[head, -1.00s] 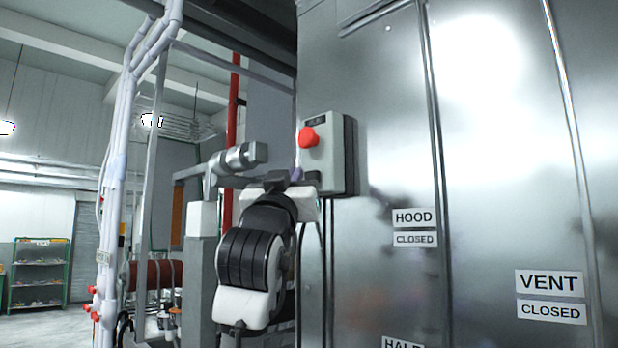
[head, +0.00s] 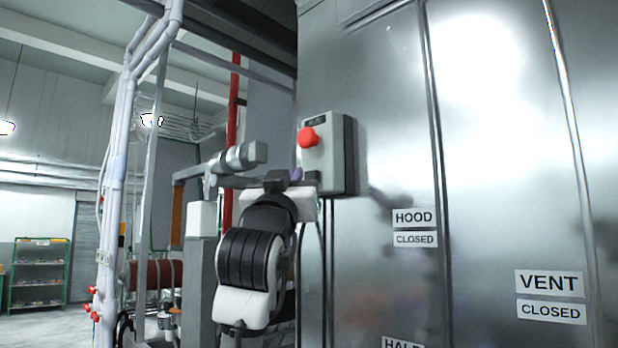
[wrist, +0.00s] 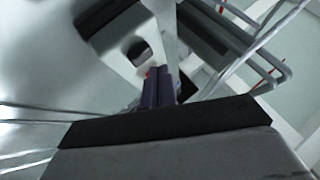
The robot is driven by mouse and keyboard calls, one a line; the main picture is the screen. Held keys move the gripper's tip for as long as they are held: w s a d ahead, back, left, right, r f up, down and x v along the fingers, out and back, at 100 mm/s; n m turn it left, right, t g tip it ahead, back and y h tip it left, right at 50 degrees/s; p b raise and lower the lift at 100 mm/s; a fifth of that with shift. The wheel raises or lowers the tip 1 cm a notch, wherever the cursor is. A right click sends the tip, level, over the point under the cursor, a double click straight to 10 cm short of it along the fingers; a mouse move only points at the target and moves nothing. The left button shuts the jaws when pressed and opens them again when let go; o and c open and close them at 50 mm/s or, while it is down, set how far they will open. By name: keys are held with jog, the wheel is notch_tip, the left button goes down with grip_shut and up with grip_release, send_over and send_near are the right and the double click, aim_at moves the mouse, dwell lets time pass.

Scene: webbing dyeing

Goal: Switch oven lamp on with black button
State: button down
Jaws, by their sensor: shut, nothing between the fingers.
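A grey control box (head: 328,155) with a red mushroom button (head: 309,138) is mounted at the left edge of the metal oven wall. My gripper (head: 297,174) is just below and in front of the box's lower left part; its purple fingertips are small here. In the wrist view the gripper's fingers (wrist: 158,88) are shut and empty, pointing toward the box. A dark round spot (wrist: 140,53) shows on a pale face there, a little beyond the fingertips; I cannot tell if it is the black button. No black button shows clearly in the head view. Contact cannot be told.
The oven wall (head: 385,120) fills the right side, with HOOD CLOSED (head: 414,217) and VENT CLOSED (head: 549,283) labels. White pipes (head: 118,170) and a red pipe (head: 233,120) stand left. A green shelf rack (head: 40,273) is far left.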

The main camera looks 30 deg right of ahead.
jog(key=shift+d, duration=0.1)
dwell(0.3)
jog(key=shift+w+d, duration=0.15)
jog(key=shift+d, duration=0.2)
jog(key=shift+w+d, duration=0.15)
jog(key=shift+d, duration=0.3)
dwell(0.6)
jog(key=shift+a, duration=0.1)
jog(key=shift+s+a, duration=0.3)
jog(key=shift+a, duration=0.5)
jog(key=shift+a, duration=0.1)
jog(key=shift+s+a+b, duration=0.25)
jog(key=shift+s+a, duration=0.1)
jog(key=shift+a, duration=0.55)
jog(key=shift+s+a+b, duration=0.25)
jog(key=shift+s+a, duration=0.1)
jog(key=shift+a, duration=0.6)
jog(key=shift+s+a+b, duration=0.25)
jog(key=shift+s+a, duration=0.1)
jog(key=shift+a, duration=0.55)
